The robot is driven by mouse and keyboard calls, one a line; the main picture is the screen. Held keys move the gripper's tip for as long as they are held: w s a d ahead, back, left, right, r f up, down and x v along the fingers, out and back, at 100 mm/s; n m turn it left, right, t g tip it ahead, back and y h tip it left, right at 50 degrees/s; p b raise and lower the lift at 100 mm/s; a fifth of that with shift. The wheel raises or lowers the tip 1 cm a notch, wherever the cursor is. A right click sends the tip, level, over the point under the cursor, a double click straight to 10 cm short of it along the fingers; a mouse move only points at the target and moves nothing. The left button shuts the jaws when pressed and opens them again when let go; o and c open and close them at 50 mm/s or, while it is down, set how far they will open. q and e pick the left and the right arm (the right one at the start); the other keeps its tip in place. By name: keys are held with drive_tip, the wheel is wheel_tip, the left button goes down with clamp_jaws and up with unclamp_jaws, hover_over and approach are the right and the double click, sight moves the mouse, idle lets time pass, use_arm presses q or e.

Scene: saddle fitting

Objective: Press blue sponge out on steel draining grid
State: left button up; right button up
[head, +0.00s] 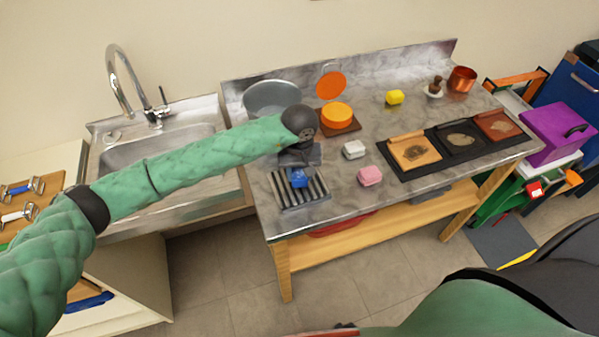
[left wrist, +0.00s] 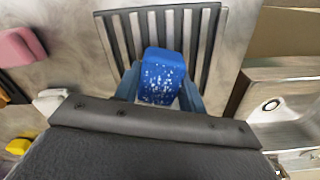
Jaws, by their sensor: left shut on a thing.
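The blue sponge (head: 298,178) is at the steel draining grid (head: 314,192) on the marble-topped table, and it also shows in the left wrist view (left wrist: 162,72), with pale specks on its side. My left gripper (head: 298,168) is shut on the sponge, with one finger on each side of it. The sponge is over the slats of the grid (left wrist: 120,38); I cannot tell whether it touches them. The gripper body hides part of the sponge. My right gripper does not show in either view.
A pink sponge (head: 370,175), a white one (head: 354,149) and a yellow one (head: 394,97) lie on the table. A grey basin (head: 262,98) and an orange round tin (head: 337,114) stand behind. A black tray (head: 413,171) lies at right; a sink (head: 165,148) is left.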

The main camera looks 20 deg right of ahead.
use_arm(q)
drive_tip(key=shift+f, duration=0.2)
idle(0.3)
drive_tip(key=shift+f+b, duration=0.35)
drive_tip(key=shift+b, duration=0.35)
idle(0.3)
idle(0.5)
drive_tip(key=shift+r+b, duration=0.65)
drive_tip(key=shift+r, duration=2.9)
